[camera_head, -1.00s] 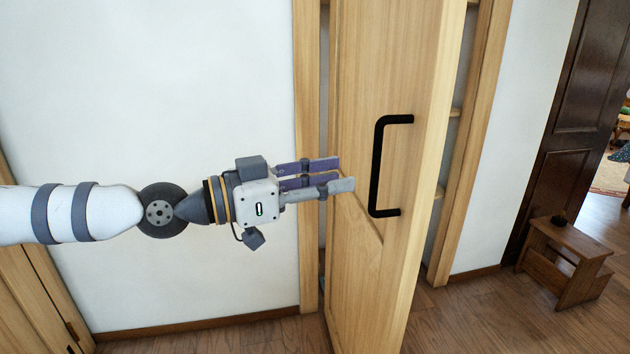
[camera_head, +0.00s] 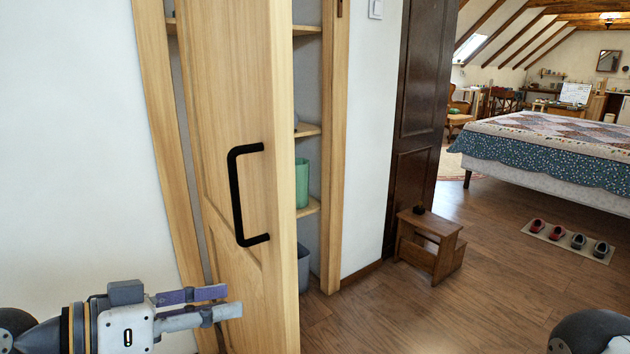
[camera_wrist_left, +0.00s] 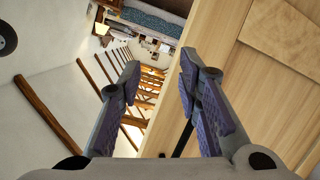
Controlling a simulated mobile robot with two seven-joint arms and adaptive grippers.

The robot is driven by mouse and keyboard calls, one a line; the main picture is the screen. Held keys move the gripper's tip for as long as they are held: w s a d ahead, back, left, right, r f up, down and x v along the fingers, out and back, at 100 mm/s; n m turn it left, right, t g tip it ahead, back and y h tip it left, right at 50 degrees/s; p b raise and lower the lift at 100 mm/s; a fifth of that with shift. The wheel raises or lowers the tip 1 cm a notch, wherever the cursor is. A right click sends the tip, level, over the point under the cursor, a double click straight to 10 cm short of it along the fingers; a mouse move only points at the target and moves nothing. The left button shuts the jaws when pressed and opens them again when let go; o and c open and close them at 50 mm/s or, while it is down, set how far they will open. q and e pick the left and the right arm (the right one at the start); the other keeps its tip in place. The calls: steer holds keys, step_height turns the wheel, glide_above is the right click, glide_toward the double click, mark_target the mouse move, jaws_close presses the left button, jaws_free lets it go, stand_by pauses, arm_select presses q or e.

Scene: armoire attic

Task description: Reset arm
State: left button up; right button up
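My left gripper (camera_head: 234,301) is at the lower left of the head view, beside the face of the open wooden armoire door (camera_head: 226,90). It is below the black door handle (camera_head: 236,195) and apart from it. In the left wrist view my left gripper (camera_wrist_left: 160,72) has its fingers spread with nothing between them. The door (camera_wrist_left: 285,75) fills the right of that view. A short black bar behind the right finger may be the handle. A dark round part of my right arm shows at the lower right of the head view. My right gripper is not in view.
Behind the door are shelves with a green container (camera_head: 302,183) and a grey bin (camera_head: 303,268). A small wooden step stool (camera_head: 430,226) stands right of the armoire. A bed (camera_head: 560,135) and shoes on a mat (camera_head: 538,235) are farther right. The middle floor is clear.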

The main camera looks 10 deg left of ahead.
arm_select(q)
steer(key=s+d+f+n+g+y, duration=0.2)
steer(key=s+f+g, duration=0.2)
steer(key=s+f, duration=0.5)
steer(key=s+d+f+n+g+y, duration=0.2)
steer(key=s+f+g, duration=0.2)
steer(key=s+f, duration=0.55)
steer(key=s+a+f+g+y+p, duration=0.1)
steer(key=s+a+f+g+y, duration=0.1)
steer(key=s, duration=0.6)
steer(key=s+a+f+n+g+y, duration=0.1)
steer(key=s+a+f+g+y, duration=0.1)
steer(key=s+a+f+y, duration=0.2)
steer(key=s+a+f, duration=0.3)
steer(key=s+f, duration=0.1)
steer(key=s, duration=0.1)
steer(key=shift+f+n+y+p, duration=0.25)
steer(key=shift+n+y+p, duration=0.05)
steer(key=shift+y+p, duration=0.1)
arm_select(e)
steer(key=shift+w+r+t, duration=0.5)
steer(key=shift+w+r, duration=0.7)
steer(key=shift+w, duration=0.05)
